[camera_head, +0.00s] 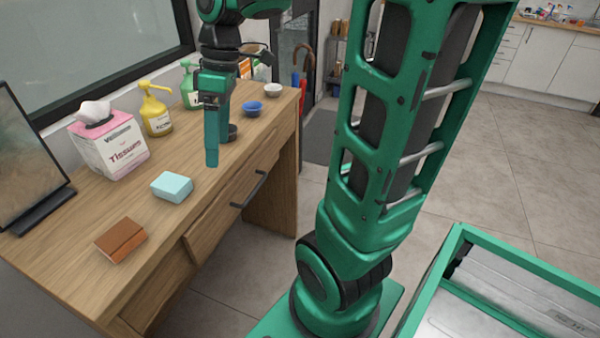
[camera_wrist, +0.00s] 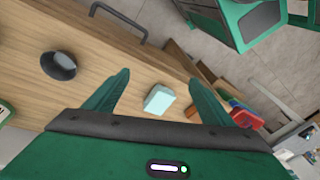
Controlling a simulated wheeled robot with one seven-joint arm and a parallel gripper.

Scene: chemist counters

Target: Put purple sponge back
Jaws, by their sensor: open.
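I see no purple sponge in either view. A pale cyan block (camera_head: 172,187), perhaps a sponge, lies on the wooden desk (camera_head: 75,265); it also shows between my fingers in the wrist view (camera_wrist: 158,99). My gripper (camera_head: 211,160) hangs above the desk, pointing down, behind and to the right of the block in the head view. Its two fingers are spread with nothing held between them, as the wrist view (camera_wrist: 159,78) shows.
A brown box-like item (camera_head: 121,240) lies nearer the desk front. A tissue box (camera_head: 110,143), a yellow pump bottle (camera_head: 156,113) and a green one (camera_head: 190,88) stand along the back. A blue bowl (camera_head: 252,108), a white bowl (camera_head: 273,89) and a dark round item (camera_wrist: 59,66) sit farther along.

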